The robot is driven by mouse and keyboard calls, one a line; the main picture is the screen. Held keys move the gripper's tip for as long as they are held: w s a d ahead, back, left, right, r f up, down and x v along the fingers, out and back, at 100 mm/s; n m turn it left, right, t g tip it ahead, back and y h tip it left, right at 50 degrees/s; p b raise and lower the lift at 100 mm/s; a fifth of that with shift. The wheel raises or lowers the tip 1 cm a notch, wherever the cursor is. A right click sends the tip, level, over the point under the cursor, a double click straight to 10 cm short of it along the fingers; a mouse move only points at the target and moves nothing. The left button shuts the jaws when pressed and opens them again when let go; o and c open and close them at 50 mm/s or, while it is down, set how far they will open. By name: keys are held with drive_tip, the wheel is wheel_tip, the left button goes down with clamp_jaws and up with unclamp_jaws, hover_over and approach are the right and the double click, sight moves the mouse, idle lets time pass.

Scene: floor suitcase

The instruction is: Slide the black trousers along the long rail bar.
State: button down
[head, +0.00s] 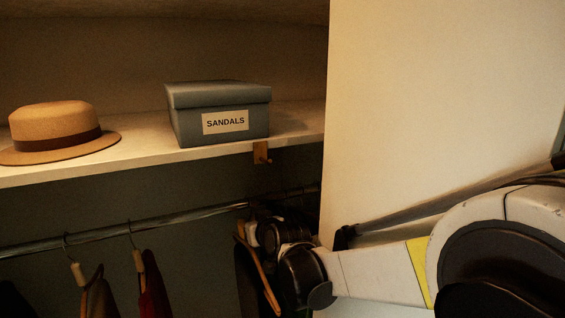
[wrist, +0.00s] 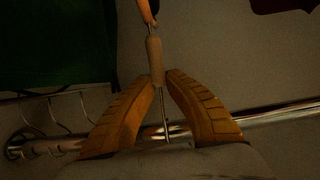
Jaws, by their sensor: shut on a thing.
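My gripper (wrist: 162,80) is shut on the tan neck of a hanger (wrist: 154,58), just below its thin metal hook, in the wrist view. The long rail bar (wrist: 265,115) runs across behind the fingers. In the head view the rail (head: 180,217) runs below the shelf, and my gripper (head: 249,230) is at its right part, beside the white panel. A wooden hanger (head: 263,272) slopes down there with a dark garment (head: 246,282) beneath it, likely the black trousers. My wrist hides part of them.
Two hangers with a brown garment (head: 101,298) and a red garment (head: 153,285) hang left on the rail. Several hooks (wrist: 60,118) crowd the rail near a green cloth (wrist: 55,45). Above, the shelf (head: 145,158) holds a hat (head: 52,122) and a sandals box (head: 218,112).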

drive_tip(key=shift+w+d, duration=0.35)
drive_tip(key=shift+d, duration=0.35)
drive_tip(key=shift+s+a, duration=0.25)
drive_tip(key=shift+a, duration=0.3)
drive_tip(key=shift+s+a, duration=0.25)
drive_tip(key=shift+a, duration=0.3)
drive_tip(key=shift+w+d, duration=0.25)
drive_tip(key=shift+d, duration=0.3)
drive_tip(key=shift+w+d, duration=0.25)
drive_tip(key=shift+d, duration=0.3)
